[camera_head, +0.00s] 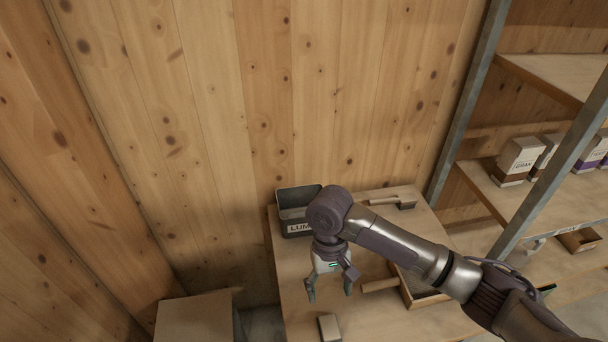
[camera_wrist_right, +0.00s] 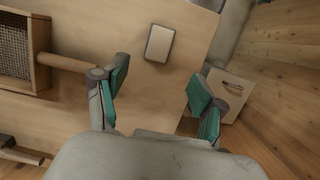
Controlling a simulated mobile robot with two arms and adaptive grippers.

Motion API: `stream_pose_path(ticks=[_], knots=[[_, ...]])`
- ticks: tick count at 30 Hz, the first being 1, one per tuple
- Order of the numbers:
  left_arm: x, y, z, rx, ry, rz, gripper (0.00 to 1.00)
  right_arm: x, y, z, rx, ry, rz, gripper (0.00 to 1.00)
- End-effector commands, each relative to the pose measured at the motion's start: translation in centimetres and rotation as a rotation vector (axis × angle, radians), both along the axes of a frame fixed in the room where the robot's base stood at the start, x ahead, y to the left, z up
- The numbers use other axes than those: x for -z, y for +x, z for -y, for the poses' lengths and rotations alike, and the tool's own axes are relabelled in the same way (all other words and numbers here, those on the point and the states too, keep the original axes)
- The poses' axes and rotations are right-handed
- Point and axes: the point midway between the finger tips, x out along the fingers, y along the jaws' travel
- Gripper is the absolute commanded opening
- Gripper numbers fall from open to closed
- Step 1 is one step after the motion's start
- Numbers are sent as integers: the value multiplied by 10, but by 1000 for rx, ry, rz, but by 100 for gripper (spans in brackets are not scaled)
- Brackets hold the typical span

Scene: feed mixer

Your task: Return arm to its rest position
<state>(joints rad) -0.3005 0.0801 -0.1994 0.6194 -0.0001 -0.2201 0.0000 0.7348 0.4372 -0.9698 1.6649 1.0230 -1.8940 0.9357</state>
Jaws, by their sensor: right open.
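My right arm reaches in from the lower right in the head view. Its gripper (camera_head: 330,290) hangs over the wooden table (camera_head: 297,312), fingers pointing down and apart, with nothing between them. In the right wrist view the open gripper (camera_wrist_right: 157,88) shows two green-padded fingers. A small pale block (camera_head: 329,327) lies on the table near the front, just beyond the fingertips; it also shows in the right wrist view (camera_wrist_right: 159,43), untouched. My left gripper is not in view.
A grey bin (camera_head: 290,212) with a partly hidden label stands at the back left of the table. A wooden sieve (camera_wrist_right: 16,50) with a handle lies near the gripper. A brush (camera_head: 393,200) lies at the back. A metal-framed shelf with cartons (camera_head: 519,158) stands right; a box (camera_head: 194,318) stands left.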

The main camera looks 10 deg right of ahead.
Motion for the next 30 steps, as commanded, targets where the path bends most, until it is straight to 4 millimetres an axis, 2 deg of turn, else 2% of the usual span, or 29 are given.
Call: stream_pose_path(ticks=[5,8,12,15,17,21,30], knots=[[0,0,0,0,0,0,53,6,-8,-8,-23,28,8,70],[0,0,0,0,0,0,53,17,-25,-25,-81,104,40,70],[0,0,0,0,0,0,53,30,-58,-52,-164,260,151,70],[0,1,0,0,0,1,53,33,-78,-54,-182,332,262,70],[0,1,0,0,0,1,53,34,-87,-47,-178,344,324,70],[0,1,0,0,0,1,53,34,-105,-20,-159,312,427,70],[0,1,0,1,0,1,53,33,-139,41,-135,165,519,70]])
